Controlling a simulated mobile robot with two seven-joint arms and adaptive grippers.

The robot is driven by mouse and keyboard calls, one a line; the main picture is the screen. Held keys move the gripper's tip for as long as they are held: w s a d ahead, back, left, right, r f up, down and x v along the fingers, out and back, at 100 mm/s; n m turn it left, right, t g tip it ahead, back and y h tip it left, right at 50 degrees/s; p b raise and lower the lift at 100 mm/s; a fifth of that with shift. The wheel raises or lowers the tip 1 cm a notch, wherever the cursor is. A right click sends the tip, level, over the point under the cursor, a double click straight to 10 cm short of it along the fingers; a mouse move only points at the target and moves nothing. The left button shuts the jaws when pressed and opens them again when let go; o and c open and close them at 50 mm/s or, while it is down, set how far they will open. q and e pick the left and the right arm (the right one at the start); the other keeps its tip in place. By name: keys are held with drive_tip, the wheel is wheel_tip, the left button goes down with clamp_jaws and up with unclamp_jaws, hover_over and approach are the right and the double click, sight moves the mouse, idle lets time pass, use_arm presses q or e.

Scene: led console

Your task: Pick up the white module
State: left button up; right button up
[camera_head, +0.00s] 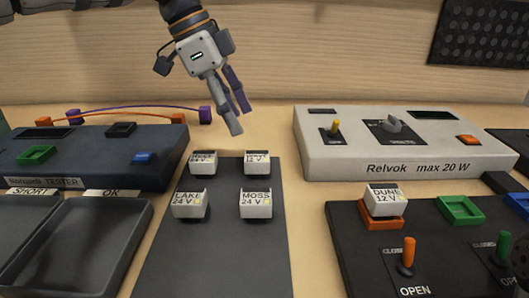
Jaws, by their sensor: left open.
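Several white-topped modules with dark bases stand on a dark grey mat (215,262). The back left module (203,163) has a partly unreadable label. The back right module (257,164) reads 12 V. The front left module (190,204) reads LAKE 24 V and the front right module (256,204) reads MOSS 24 V. Another white module (385,201), marked DUNE 12 V, sits on an orange socket at the right. My left gripper (240,117) is open and empty, with its fingers pointing down above and behind the back modules. My right gripper is not in view.
A dark tester box (90,165) and two dark trays (75,245) are at the left. A light power unit (400,160) stands back right. A dark console (455,275) with orange and green levers is front right. Orange and purple cables (140,110) arch behind the tester.

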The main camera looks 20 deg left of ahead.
sight(254, 156)
use_arm(q)
drive_tip(key=x, duration=0.6)
drive_tip(key=s+x, duration=0.1)
drive_tip(key=x, duration=0.2)
drive_tip(key=shift+w+f, duration=0.1)
drive_tip(key=shift+f, duration=0.05)
drive_tip(key=shift+w+d+f, duration=0.15)
drive_tip(key=shift+f, duration=0.2)
drive_tip(key=c, duration=1.3)
